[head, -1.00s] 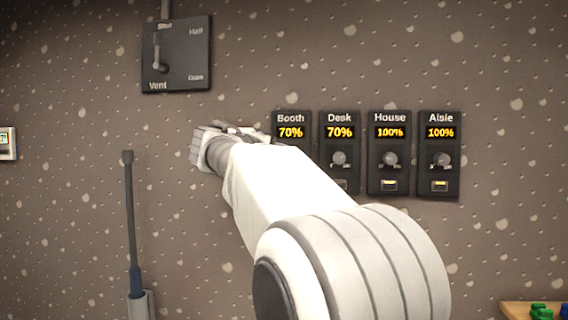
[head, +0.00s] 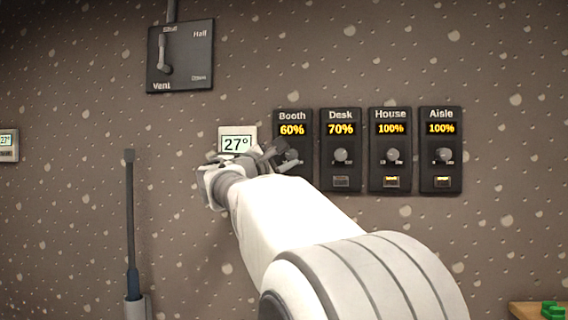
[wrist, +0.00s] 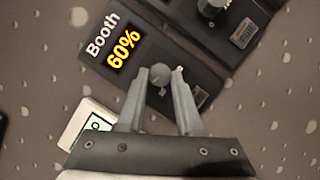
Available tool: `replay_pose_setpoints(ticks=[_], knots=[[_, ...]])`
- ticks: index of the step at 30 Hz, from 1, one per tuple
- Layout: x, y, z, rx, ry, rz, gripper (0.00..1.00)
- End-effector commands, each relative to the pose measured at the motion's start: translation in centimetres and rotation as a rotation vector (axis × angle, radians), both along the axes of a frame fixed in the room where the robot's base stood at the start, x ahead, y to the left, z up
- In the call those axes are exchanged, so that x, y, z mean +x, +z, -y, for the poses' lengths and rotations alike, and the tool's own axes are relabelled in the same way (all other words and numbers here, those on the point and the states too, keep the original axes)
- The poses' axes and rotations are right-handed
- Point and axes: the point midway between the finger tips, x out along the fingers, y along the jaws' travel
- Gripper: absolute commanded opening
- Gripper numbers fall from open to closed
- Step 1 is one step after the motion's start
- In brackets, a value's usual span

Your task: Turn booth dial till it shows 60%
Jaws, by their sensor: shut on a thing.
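The Booth panel (head: 293,117) on the wall shows 60% in yellow digits. The Booth panel also shows in the wrist view (wrist: 104,24), tilted, with 60% readable. Its round grey dial (wrist: 161,72) sits between the two fingers of my gripper (wrist: 161,76). The fingers are closed on the dial, one on each side. In the head view my gripper (head: 279,158) is at the Booth panel, and my arm hides the panel's lower part.
The Desk panel (head: 341,114) reads 70%, close on the right. The House panel (head: 390,114) and Aisle panel (head: 441,114) both read 100%. A white 27° display (head: 237,136) is just left of Booth.

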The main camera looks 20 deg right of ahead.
Motion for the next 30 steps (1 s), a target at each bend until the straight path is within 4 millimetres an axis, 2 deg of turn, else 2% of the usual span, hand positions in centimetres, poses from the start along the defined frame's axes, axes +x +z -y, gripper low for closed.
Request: replay_pose_setpoints(ticks=[9,23,24,28,30], knots=[[-0.05,-0.01,0.09,-0.072,0.000,-0.047,0.00],[-0.07,0.07,0.10,-0.081,-0.001,-0.052,0.00],[-0.07,0.07,0.10,-0.080,-0.001,-0.051,0.42],[-0.06,0.04,0.08,-0.079,-0.001,-0.051,0.65],[-0.05,0.02,0.07,-0.079,0.000,-0.052,0.65]])
